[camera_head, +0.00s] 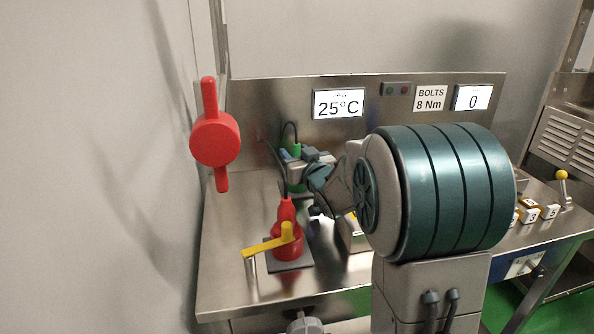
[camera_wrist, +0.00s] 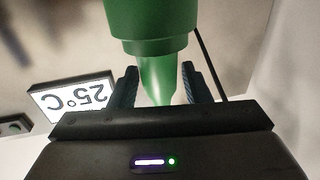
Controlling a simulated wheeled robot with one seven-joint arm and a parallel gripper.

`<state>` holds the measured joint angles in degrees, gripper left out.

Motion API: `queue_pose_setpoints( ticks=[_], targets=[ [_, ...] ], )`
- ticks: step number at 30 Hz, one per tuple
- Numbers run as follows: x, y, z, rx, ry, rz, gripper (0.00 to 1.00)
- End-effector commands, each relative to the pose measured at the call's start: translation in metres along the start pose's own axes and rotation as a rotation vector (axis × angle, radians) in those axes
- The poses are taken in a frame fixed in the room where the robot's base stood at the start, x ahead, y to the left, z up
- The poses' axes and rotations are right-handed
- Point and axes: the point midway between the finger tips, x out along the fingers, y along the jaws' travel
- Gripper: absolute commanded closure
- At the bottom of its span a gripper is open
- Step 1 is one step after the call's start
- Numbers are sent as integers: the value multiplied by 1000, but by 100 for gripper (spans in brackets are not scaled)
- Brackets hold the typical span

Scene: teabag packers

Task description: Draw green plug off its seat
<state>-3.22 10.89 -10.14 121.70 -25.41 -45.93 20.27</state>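The green plug (camera_wrist: 152,22) fills the upper middle of the wrist view, and its narrow tapered end points toward my gripper. My gripper (camera_wrist: 160,78) has one dark finger on each side of that taper. The fingers stand close to it; whether they touch it is unclear. In the head view the green plug (camera_head: 294,150) shows small at the back of the steel bench, left of my gripper (camera_head: 305,172). The seat is mostly hidden behind my gripper and nearby parts.
A red handle (camera_head: 215,139) stands at the left. A red valve (camera_head: 287,245) with a yellow lever (camera_head: 268,243) is at the bench front. A 25°C display (camera_head: 338,104) is on the back panel. A black cable (camera_wrist: 207,62) runs right of the plug.

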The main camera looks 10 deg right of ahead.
Motion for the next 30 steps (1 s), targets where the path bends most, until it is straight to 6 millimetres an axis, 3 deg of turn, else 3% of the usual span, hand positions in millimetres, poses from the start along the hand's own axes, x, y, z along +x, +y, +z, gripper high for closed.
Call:
queue_pose_setpoints(
  ticks=[1,4,16,25,30],
  targets=[
    [0,0,0,0,0,0,72],
    [0,0,0,0,0,0,97],
    [0,0,-6,0,3,0,97],
    [0,0,-49,-2,6,0,97],
    [-12,32,-64,-2,3,5,97]
  ],
)
